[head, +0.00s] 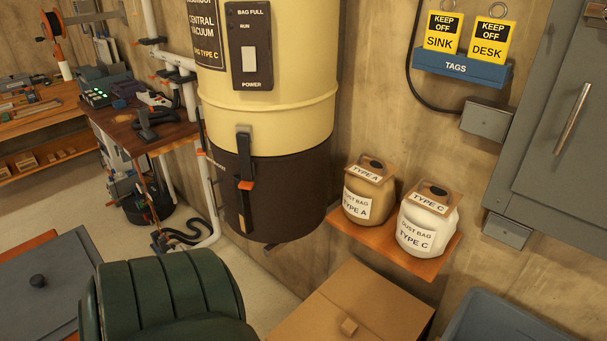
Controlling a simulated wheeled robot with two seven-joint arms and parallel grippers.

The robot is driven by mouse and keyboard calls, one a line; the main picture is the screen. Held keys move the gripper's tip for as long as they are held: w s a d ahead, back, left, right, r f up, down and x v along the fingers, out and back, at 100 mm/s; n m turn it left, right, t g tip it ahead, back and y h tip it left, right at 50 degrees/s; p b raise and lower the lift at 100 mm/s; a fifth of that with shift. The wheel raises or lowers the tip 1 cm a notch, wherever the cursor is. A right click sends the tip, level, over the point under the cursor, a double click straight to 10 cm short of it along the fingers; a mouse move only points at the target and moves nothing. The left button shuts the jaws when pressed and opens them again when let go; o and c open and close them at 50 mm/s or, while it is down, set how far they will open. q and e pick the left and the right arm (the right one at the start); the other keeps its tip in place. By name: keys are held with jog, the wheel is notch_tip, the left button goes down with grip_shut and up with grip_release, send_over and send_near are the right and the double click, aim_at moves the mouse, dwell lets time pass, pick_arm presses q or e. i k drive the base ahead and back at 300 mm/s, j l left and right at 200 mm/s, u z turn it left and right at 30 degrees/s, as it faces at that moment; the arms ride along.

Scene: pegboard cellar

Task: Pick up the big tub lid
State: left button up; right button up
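No thing in the head view is marked as the big tub lid. I cannot tell whether either is the big tub lid. A blue-grey tub (510,318) is at the bottom right, mostly out of frame; its visible rim has no cover on it. Neither of my grippers can be made out in this view.
A dark green ribbed, rounded object (168,296) fills the lower left centre. The central vacuum (270,110) hangs on the wall. Dust bags type A (369,192) and type C (427,220) stand on a small wooden shelf (415,265). A cluttered workbench (135,130) is behind left.

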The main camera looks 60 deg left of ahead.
aim_at(42, 288)
jog(key=k+j, duration=0.5)
jog(key=u, duration=2.45)
jog(key=j, duration=0.1)
